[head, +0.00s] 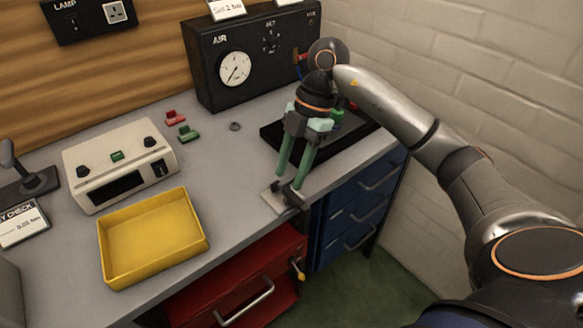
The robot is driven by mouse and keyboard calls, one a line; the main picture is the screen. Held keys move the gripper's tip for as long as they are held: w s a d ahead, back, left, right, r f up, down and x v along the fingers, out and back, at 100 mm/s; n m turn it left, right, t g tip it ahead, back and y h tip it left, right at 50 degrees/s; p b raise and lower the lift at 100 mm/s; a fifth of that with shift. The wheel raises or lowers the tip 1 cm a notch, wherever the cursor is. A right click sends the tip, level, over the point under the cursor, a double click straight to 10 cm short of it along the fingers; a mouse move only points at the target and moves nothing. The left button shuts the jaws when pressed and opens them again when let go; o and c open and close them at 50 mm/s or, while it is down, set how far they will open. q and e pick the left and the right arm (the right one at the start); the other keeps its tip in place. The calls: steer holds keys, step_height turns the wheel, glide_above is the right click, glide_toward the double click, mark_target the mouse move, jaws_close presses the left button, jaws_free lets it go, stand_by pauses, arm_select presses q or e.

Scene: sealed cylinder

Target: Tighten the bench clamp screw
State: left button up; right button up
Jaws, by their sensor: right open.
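The bench clamp (288,196) is a small dark piece on a pale plate at the front edge of the grey bench. My right gripper (288,184) comes in from the right and points down over it. Its two green fingers are open, with the tips close to the dark part of the clamp, one on each side as seen here. I cannot tell whether they touch it. The clamp's screw cannot be made out clearly; the fingers and bench edge partly hide that area. My left gripper is not in view.
A yellow tray (112,253) and a white instrument box (85,163) stand on the left. A black AIR gauge panel (215,90) stands at the back. A black tray (270,136) lies behind my gripper. A red drawer (215,290) and blue drawers (340,228) are below the bench.

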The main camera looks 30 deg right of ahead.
steer(key=shift+c, duration=0.2)
jaws_close()
stand_by(0.4)
